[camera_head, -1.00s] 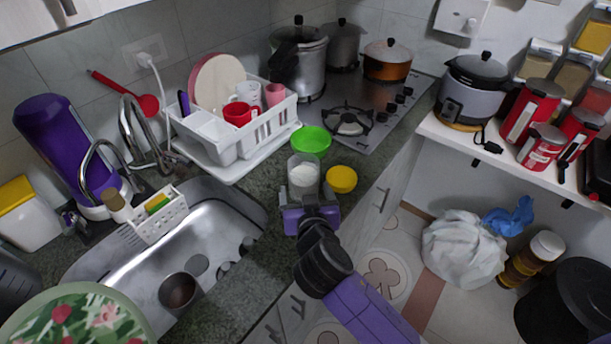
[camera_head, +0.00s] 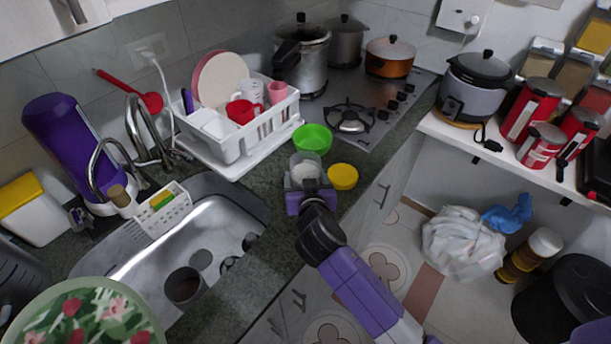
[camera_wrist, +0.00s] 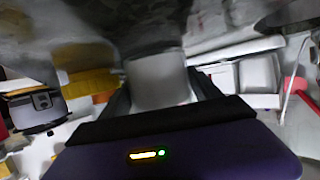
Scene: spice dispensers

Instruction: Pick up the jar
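The jar (camera_head: 305,164) is clear with white contents and stands upright on the dark counter by the sink's right end. Its lower part is hidden by my gripper (camera_head: 306,184) in the head view. In the wrist view the jar (camera_wrist: 158,80) lies between the two dark fingers of my gripper (camera_wrist: 162,95), one on each side. The fingers are spread about as wide as the jar. The picture is blurred, and I cannot tell whether they touch it.
A green bowl (camera_head: 312,138) stands just behind the jar and a yellow one (camera_head: 343,176) close to its right. A white dish rack (camera_head: 240,148) is behind to the left. The sink (camera_head: 215,225) is at the left, the stove (camera_head: 365,110) at the back.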

